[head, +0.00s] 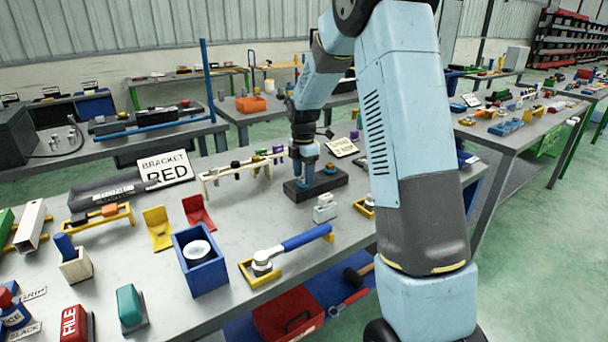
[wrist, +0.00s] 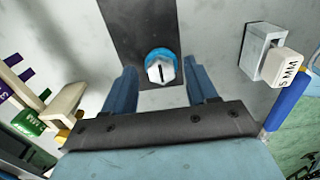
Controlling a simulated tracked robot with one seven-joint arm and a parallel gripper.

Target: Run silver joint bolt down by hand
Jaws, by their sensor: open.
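The silver bolt (wrist: 161,72) shows in the wrist view as a hex head with a dark slot or mark, ringed by a blue collar. It sits on a dark block (wrist: 140,25), which also shows in the head view (head: 331,180) on the grey workbench. My gripper (head: 305,174) points down over this block. In the wrist view its two blue fingers stand open on either side of the bolt, with a visible gap at each side. In the head view the fingers hide most of the bolt. How far the bolt is threaded in cannot be told.
A rack of coloured tools (head: 240,171) stands left of the block. A small grey block with a white tag (head: 325,208) is close in front. A blue-handled wrench (head: 290,246) lies in a yellow holder nearer me. A white label card (head: 342,147) lies behind.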

